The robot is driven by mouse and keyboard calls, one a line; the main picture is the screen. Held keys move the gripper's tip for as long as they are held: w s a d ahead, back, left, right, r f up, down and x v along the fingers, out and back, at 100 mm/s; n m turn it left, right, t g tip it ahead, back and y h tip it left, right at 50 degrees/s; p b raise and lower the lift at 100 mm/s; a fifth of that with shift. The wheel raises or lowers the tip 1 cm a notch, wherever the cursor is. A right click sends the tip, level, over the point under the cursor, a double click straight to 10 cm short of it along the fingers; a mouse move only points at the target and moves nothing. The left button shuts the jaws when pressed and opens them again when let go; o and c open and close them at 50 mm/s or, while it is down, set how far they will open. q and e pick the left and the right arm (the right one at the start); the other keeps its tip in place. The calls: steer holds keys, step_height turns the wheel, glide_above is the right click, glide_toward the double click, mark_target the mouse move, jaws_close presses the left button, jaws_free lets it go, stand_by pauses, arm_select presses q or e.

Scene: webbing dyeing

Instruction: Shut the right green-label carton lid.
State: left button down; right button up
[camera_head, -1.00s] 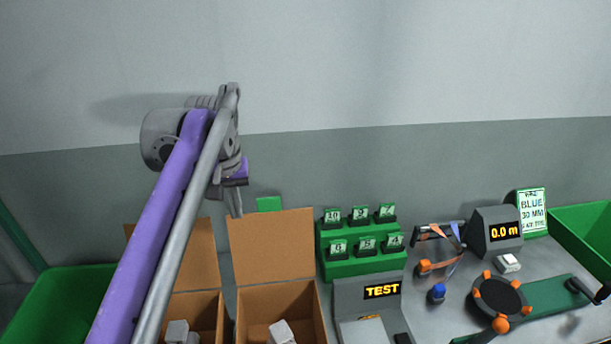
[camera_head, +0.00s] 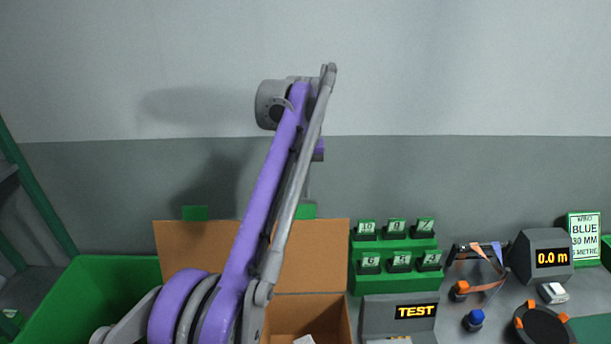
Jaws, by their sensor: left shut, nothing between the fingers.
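The right carton (camera_head: 343,325) is brown cardboard at the bottom centre. Its lid (camera_head: 328,256) stands up and open at the back, with a green label (camera_head: 306,210) at the top edge. A light item (camera_head: 305,340) shows inside. The left carton's lid (camera_head: 180,245) also stands open with a green label (camera_head: 194,213); my purple left arm hides much of that carton. Contact with the lid cannot be told. My right gripper is out of view.
A green bin (camera_head: 95,290) stands at the left. Right of the cartons are a green rack of numbered tags (camera_head: 395,245), a TEST unit (camera_head: 400,312), a display (camera_head: 545,257) and a round orange-knobbed holder (camera_head: 540,325). The wall behind is bare.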

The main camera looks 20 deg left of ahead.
arm_select(q)
steer(key=shift+s+d+f, duration=0.1)
steer(key=shift+s+d, duration=0.35)
steer(key=shift+s, duration=0.35)
steer(key=shift+s+d+f, duration=0.1)
steer(key=shift+s+d, duration=0.3)
steer(key=shift+s, duration=0.35)
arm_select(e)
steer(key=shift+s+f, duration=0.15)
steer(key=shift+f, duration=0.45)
arm_select(q)
steer(key=shift+d, duration=0.1)
